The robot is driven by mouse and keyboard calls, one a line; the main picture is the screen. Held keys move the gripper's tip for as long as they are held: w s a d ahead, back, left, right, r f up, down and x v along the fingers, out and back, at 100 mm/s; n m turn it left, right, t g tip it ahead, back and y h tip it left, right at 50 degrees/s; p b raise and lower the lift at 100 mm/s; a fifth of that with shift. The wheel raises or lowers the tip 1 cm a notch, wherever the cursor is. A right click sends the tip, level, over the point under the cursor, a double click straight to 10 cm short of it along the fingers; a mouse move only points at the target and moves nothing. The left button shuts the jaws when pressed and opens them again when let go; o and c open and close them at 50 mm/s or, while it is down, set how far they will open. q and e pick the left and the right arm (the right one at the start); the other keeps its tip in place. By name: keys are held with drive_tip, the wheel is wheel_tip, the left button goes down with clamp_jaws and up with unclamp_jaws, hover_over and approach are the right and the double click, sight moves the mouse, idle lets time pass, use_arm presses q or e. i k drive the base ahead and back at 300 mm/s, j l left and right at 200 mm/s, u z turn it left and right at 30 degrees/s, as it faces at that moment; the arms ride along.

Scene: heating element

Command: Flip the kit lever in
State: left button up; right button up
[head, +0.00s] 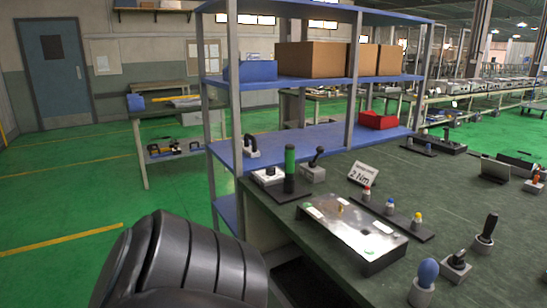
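Several lever-like parts stand on the dark green worktable (325,195), and I cannot tell which is the kit lever. A black-knobbed lever on a grey block (313,172) stands near the table's back left and leans right. A black-handled lever (487,230) stands upright at the right. A short dark lever on a grey base (456,264) and a blue-knobbed part (424,278) are at the lower right. A shiny metal plate on a dark box (352,226) lies mid-table with a small brass-coloured piece on it. Neither gripper is in view; a dark arm link of mine fills the lower left.
A green-topped cylinder (290,168) stands by a white block (268,175). A "2 Nm" sign (363,174) stands behind a dark strip (400,215) with coloured-cap pieces. A blue shelf unit (300,137) borders the table's back left. Green floor is open at left.

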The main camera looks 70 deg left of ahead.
sight(320, 149)
drive_tip(key=u, duration=2)
drive_tip(key=j+z, duration=0.2)
drive_tip(key=z, duration=0.85)
drive_tip(key=j+z, duration=0.4)
drive_tip(key=k+j+z, duration=0.2)
drive_tip(key=j+z, duration=0.15)
drive_tip(key=k+j+z, duration=0.15)
drive_tip(key=j, duration=0.3)
drive_tip(key=k+j+z, duration=0.2)
drive_tip(key=j, duration=0.2)
drive_tip(key=k+j, duration=0.6)
drive_tip(key=j, duration=0.2)
